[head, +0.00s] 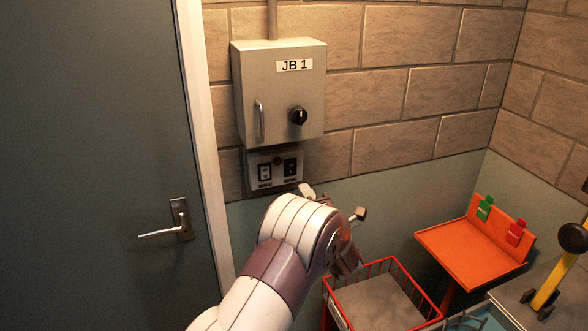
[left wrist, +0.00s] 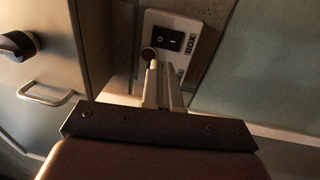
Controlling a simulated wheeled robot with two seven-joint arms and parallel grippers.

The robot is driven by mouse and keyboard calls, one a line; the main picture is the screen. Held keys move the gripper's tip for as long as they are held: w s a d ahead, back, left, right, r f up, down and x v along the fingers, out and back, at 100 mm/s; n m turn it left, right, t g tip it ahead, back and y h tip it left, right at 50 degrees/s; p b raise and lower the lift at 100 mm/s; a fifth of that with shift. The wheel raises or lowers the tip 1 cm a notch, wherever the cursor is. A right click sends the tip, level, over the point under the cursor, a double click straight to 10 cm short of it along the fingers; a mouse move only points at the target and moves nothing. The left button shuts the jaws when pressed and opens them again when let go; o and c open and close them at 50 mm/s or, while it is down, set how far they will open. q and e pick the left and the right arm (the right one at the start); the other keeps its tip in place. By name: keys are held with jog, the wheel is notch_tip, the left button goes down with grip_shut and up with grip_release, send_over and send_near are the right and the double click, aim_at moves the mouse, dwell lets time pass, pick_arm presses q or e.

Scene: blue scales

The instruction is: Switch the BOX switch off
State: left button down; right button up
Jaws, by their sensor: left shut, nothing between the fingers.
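The BOX switch (head: 290,167) is the right black rocker on a small panel (head: 262,158) below the grey JB 1 box. In the left wrist view the BOX switch (left wrist: 168,39) shows clearly beside its BOX label. Which way it is pressed I cannot tell. A dark red lamp (left wrist: 148,54) sits next to it. My left gripper (head: 306,190) is just below the panel, shut and empty. In the left wrist view its fingertips (left wrist: 159,64) are near the lamp; contact cannot be told. The fingers partly hide the other switch there. My right gripper is not in view.
The JB 1 box (head: 275,90) has a handle and a black knob. A door (head: 90,150) with a lever is at the left. A red wire basket (head: 375,300), an orange shelf (head: 465,255) and a table are at lower right.

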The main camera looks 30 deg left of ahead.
aim_at(290, 166)
pick_arm(q)
jog(key=p+x, duration=0.2)
jog(key=x, duration=0.5)
jog(key=shift+w+a+r+p, duration=0.15)
jog(key=shift+w+a+p, duration=0.1)
jog(key=shift+a+p, duration=0.05)
jog(key=shift+w+a, duration=0.4)
